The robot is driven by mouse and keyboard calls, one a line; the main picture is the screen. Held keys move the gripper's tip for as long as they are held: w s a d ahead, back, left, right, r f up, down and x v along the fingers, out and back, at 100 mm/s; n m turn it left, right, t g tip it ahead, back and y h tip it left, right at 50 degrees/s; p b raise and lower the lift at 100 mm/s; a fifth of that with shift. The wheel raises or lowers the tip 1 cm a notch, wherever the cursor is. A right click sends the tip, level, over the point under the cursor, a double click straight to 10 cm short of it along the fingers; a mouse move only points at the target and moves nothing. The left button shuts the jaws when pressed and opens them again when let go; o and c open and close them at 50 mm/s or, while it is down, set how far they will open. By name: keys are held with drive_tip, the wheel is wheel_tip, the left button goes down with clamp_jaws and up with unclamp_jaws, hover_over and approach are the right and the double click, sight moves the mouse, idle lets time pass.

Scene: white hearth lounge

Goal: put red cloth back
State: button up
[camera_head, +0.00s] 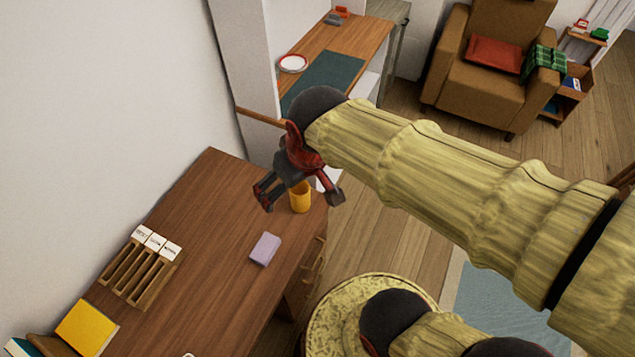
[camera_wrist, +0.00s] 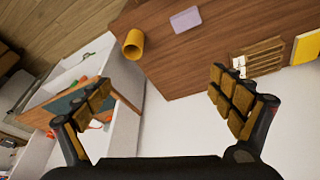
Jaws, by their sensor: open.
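My gripper (camera_head: 300,196) hangs over the far end of the brown desk (camera_head: 215,215), its fingers spread wide. In the wrist view my gripper (camera_wrist: 158,92) is open with nothing between its fingers. I cannot surely pick out a red cloth. A flat red piece (camera_head: 494,54), cloth or cushion, lies on the brown armchair (camera_head: 475,85), well beyond my gripper at the upper right. A small orange-red thing (camera_head: 342,11) is at the far end of the wooden counter (camera_head: 355,42); an orange-red thing (camera_wrist: 73,84) also shows in the wrist view.
A yellow cup (camera_head: 300,202) stands near the desk's end, below my gripper. A lilac block (camera_head: 266,249), a slotted wooden holder (camera_head: 128,277) and a yellow book (camera_head: 87,328) are on the desk. A red-rimmed plate (camera_head: 293,63) is on the counter. Floor is free before the armchair.

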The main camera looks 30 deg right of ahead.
drive_tip(key=s+d+r+m+t, duration=0.1)
drive_tip(key=s+d+r, duration=0.1)
drive_tip(key=s+r, duration=0.2)
drive_tip(key=shift+s+d+r+m, duration=0.3)
drive_tip(key=shift+s+m, duration=0.1)
drive_tip(key=shift+s, duration=0.45)
idle(0.5)
